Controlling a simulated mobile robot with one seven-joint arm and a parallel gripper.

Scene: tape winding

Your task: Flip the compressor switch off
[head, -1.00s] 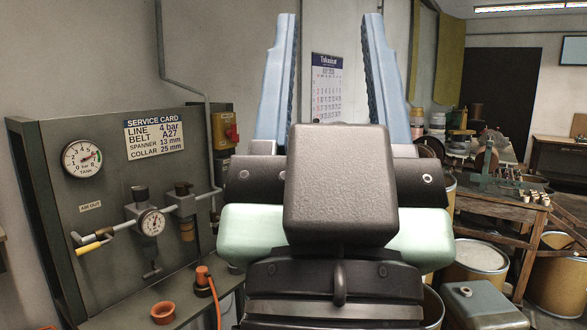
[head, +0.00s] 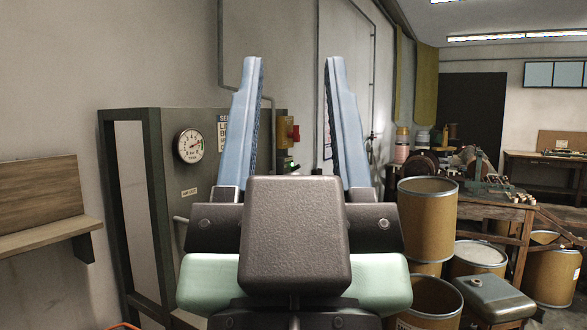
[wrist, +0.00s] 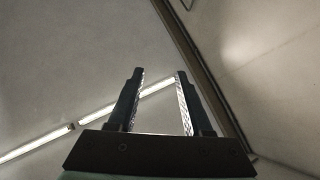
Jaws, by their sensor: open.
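A yellow switch box with a red part (head: 289,131), which looks like the compressor switch, is on the wall at the right end of the grey panel. It shows between my gripper's fingers in the head view, well beyond them. A small green light (head: 291,165) glows below it. The switch's exact position is too small to tell. My gripper (head: 293,62) is open and empty, its blue fingers pointing up in front of the body camera. In the wrist view, my gripper (wrist: 159,73) shows open against the ceiling, touching nothing.
The grey panel (head: 172,165) carries a tank gauge (head: 190,146) and a service card partly hidden by my left finger. A wooden shelf (head: 45,212) is at left. Brown drums (head: 427,218) and a cluttered workbench (head: 490,206) stand at right.

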